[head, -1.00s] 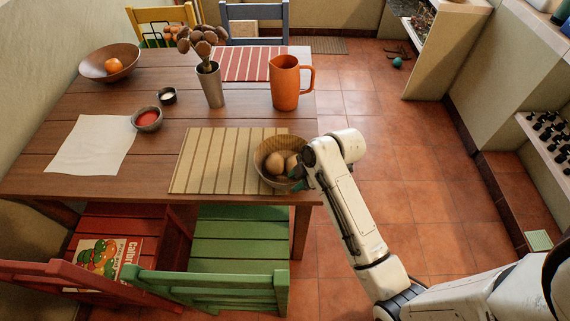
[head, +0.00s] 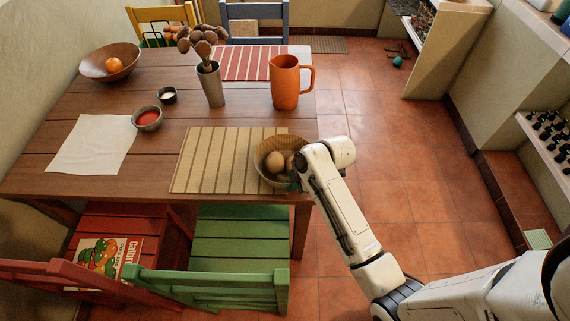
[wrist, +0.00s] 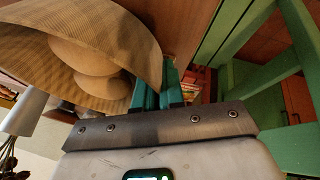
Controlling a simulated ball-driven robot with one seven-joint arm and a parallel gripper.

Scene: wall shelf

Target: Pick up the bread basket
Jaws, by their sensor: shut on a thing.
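The bread basket (head: 262,166) is a round tan woven bowl holding brown rolls (head: 275,161). In the head view it is at the table's front right corner, over the right end of a striped tan placemat (head: 215,160). My gripper (head: 293,186) is at its right front side, mostly hidden by my own arm. In the wrist view the teal fingers (wrist: 160,88) are shut on the rim of the basket (wrist: 130,35), which fills the upper left and looks tilted there. I cannot tell whether its base touches the table.
An orange pitcher (head: 286,82) and a grey vase (head: 211,86) stand behind the basket. A green chair (head: 240,245) and a red chair (head: 130,222) stand at the front edge. The floor right of the table is clear.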

